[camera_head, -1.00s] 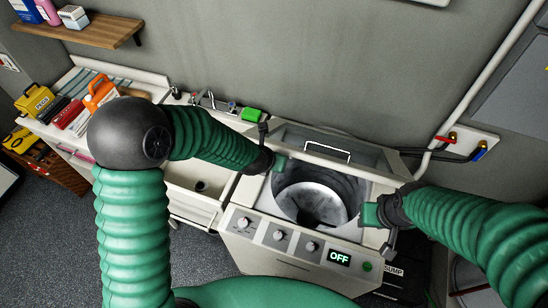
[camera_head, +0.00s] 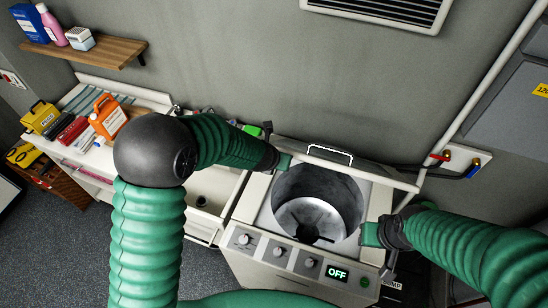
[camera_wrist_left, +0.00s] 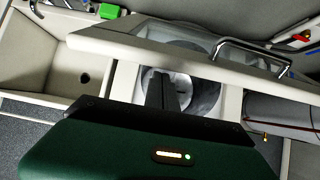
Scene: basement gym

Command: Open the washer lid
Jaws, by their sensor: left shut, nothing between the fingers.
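The washer (camera_head: 262,205) stands below the head view's centre, its round metal drum (camera_head: 318,205) open to view. Its lid (camera_head: 378,178) is raised at the back of the opening and looks almost edge-on, with a chrome handle (camera_head: 331,152) on its edge. The lid and handle (camera_wrist_left: 255,52) also cross the left wrist view. My left gripper (camera_head: 284,161) is shut and empty beside the lid's left end; its dark fingers (camera_wrist_left: 162,92) show in front of the drum, below the lid's edge. My right gripper (camera_head: 370,234) is over the washer's right side; its fingers are unclear.
A sink (camera_head: 208,205) and a counter with bottles and boxes adjoin the washer's left. A wooden shelf (camera_head: 85,50) hangs at upper left. Pipes and red and blue valves (camera_head: 455,160) are on the wall at right. The control panel (camera_head: 300,262) reads OFF.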

